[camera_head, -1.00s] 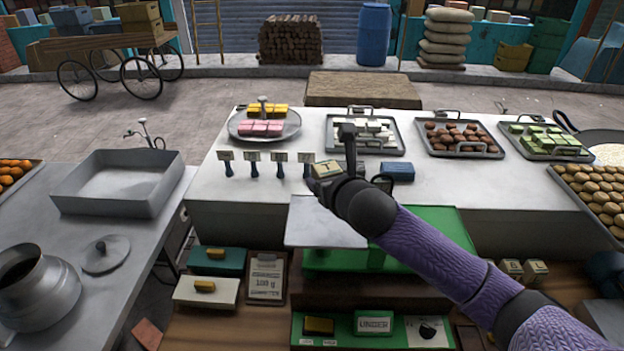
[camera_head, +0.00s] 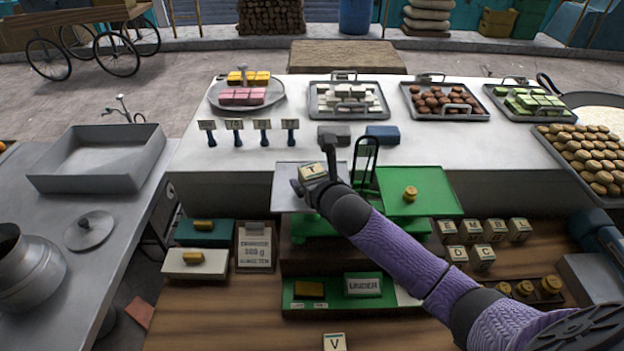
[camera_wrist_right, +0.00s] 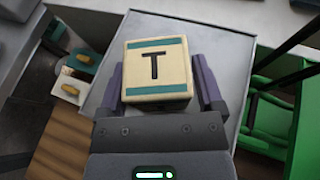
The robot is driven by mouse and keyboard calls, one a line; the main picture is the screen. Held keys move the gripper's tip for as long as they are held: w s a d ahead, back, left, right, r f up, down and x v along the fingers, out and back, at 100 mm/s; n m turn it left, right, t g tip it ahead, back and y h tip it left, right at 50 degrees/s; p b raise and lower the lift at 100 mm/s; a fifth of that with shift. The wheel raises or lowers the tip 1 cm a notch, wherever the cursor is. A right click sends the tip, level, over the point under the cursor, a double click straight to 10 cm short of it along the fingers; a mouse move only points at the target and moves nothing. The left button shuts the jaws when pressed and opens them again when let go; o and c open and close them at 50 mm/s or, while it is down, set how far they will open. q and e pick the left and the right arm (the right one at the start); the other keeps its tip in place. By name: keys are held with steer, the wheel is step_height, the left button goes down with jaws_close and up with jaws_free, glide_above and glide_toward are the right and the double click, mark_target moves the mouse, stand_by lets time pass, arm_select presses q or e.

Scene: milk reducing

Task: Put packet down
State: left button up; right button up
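The packet (camera_head: 309,171), a cream block with a teal band and a letter T, is at the tip of my right gripper (camera_head: 318,180). In the right wrist view the packet (camera_wrist_right: 155,72) sits between the two fingers (camera_wrist_right: 160,88), which appear closed against its sides. Behind it is the grey square pan (camera_head: 288,200) of the green balance. I cannot tell whether the packet touches the pan. A brass weight (camera_head: 410,193) stands on the green pan (camera_head: 435,200) to the right. My left gripper is not in view.
Several lettered packets (camera_head: 482,254) stand on the wooden counter at right, beside brass weights (camera_head: 525,288). A packet marked V (camera_head: 334,343) is at the front edge. Trays of sweets (camera_head: 347,100) and small label stands (camera_head: 235,135) occupy the white table behind.

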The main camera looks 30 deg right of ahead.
steer(key=shift+o, duration=0.6)
steer(key=shift+s+r, duration=0.1)
steer(key=shift+r, duration=0.15)
steer(key=p+v, duration=0.1)
steer(key=v, duration=1)
steer(key=shift+s+p, duration=0.35)
steer(key=shift+s, duration=0.1)
stand_by(2.4)
